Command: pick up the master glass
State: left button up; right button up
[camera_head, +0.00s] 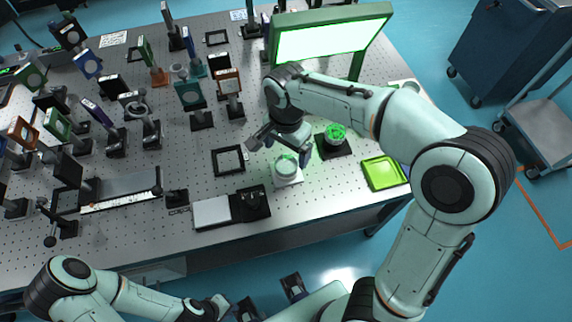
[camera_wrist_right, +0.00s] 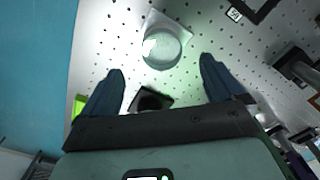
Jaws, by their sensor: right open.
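A round, clear glass piece on a white square base, which I take for the master glass (camera_head: 287,167), stands near the table's front edge. In the right wrist view the glass (camera_wrist_right: 161,47) lies ahead of and between the fingertips, apart from them. My right gripper (camera_head: 283,148) is open and empty, above and just behind the glass; its two dark fingers show in the wrist view (camera_wrist_right: 161,68). A similar round piece glowing green (camera_head: 335,135) sits on a black base to the right. My left gripper (camera_head: 217,305) is low at the bottom, off the table; its fingers are unclear.
A green tray (camera_head: 384,173) lies at the table's right edge. A lit green-framed panel (camera_head: 332,42) stands behind my right arm. A black square frame (camera_head: 229,161) and a white-and-black box (camera_head: 212,212) lie left of the glass. Several optic mounts crowd the table's left.

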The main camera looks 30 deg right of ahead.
aim_at(286, 164)
jog(key=shift+f+b, duration=0.3)
jog(key=shift+f, duration=2.7)
jog(key=shift+w, duration=0.1)
jog(key=c, duration=1.3)
